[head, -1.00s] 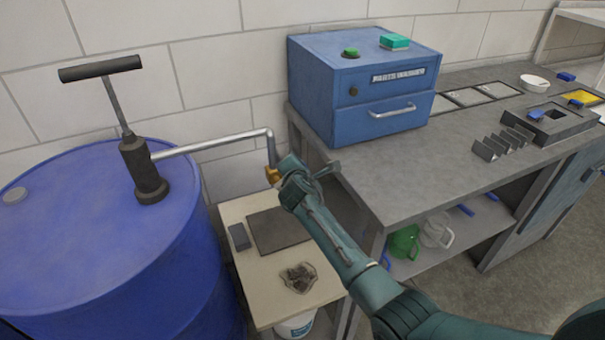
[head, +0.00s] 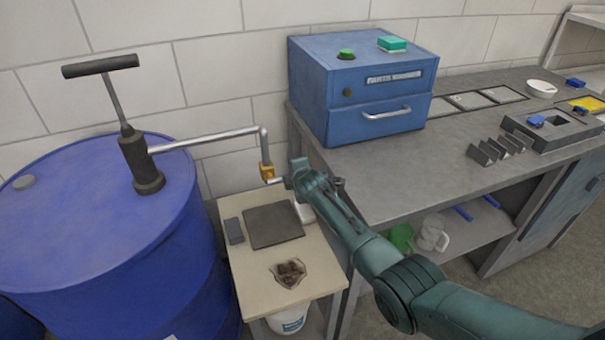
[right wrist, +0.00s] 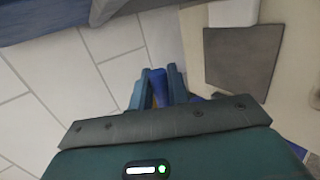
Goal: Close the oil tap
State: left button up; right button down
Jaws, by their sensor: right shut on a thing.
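The oil tap (head: 267,171) is a small brass valve at the lower end of the bent metal pipe (head: 215,139) from the hand pump (head: 140,165) on the blue drum. A short lever (head: 277,181) reaches from the tap to my right gripper (head: 288,181), which is just right of the valve. In the right wrist view my right gripper (right wrist: 158,84) is shut on a blue piece, apparently the lever's grip (right wrist: 158,90). The fingers hide part of the lever. My left gripper is not in view.
A grey workbench (head: 400,165) with a blue box (head: 360,95) stands to the right.

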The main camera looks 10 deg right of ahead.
dwell(0.4)
jog(key=c, duration=1.6)
grip_release()
jog(key=shift+f, duration=0.1)
jog(key=shift+c, duration=0.2)
jog(key=shift+s+r+p, duration=0.35)
jog(key=shift+r+p, duration=0.05)
jog(key=shift+p, duration=0.05)
jog(key=p+v, duration=0.3)
jog(key=v, duration=0.9)
jog(key=shift+s, duration=0.1)
